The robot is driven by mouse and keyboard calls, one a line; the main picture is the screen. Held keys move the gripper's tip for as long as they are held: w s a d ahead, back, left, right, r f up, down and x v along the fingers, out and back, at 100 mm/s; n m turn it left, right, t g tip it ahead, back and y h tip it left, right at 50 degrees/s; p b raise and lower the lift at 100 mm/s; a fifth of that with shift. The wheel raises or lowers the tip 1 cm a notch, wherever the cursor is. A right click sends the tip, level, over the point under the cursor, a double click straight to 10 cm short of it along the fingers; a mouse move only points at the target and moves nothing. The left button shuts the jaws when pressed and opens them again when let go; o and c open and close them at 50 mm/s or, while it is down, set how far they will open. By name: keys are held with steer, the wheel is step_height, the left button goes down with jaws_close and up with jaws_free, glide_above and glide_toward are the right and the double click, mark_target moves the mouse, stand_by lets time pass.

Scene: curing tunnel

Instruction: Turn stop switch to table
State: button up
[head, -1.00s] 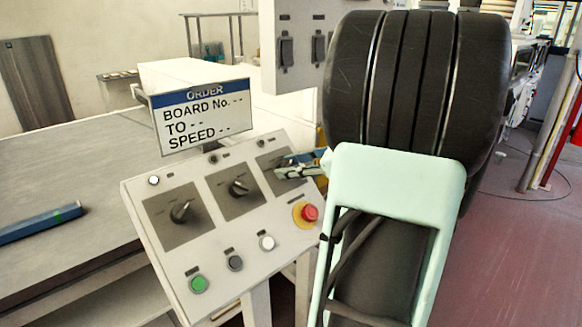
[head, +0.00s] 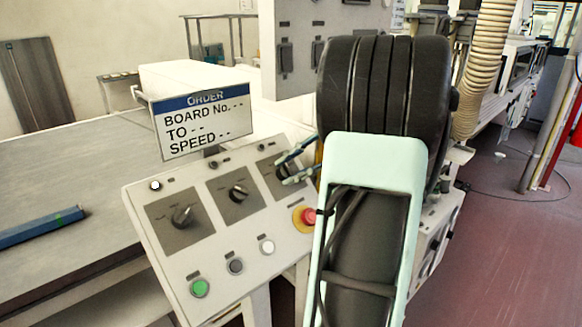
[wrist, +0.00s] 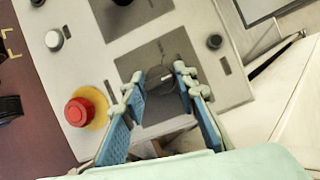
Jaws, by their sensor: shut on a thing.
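A tilted white control panel (head: 215,258) carries three rotary switches on dark square plates: left (head: 183,216), middle (head: 238,192) and right-hand switch (wrist: 167,84). Their small labels are unreadable. My gripper (head: 287,168) is at the right-hand switch. In the wrist view its two blue-padded fingers (wrist: 158,82) stand on either side of that knob, shut on it. A pale line shows on the knob; my fingers partly hide it in the head view. An order sign (head: 203,122) reads "BOARD No. --, TO --, SPEED --", without values.
A red mushroom button (head: 308,216) on a yellow ring sits just below the right-hand switch, close to my arm. Green (head: 199,287), grey (head: 235,265) and white (head: 267,246) buttons line the lower panel. A grey table (head: 70,165) with a blue bar (head: 40,226) is at left.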

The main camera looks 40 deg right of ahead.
steer(key=n+g, duration=0.1)
steer(key=n, duration=0.2)
steer(key=n+g+h, duration=0.1)
steer(key=n, duration=0.2)
steer(key=shift+w+a+r, duration=0.1)
steer(key=shift+w+r, duration=0.1)
steer(key=n+h, duration=0.1)
steer(key=n, duration=0.2)
steer(key=n+g+h, duration=0.1)
steer(key=n, duration=0.2)
steer(key=shift+a+b, duration=0.1)
steer(key=shift+b, duration=0.3)
steer(key=shift+g+h, duration=0.3)
steer(key=o, duration=1.1)
steer(key=shift+o, duration=0.2)
steer(key=v, duration=1.2)
steer(key=shift+f, duration=0.1)
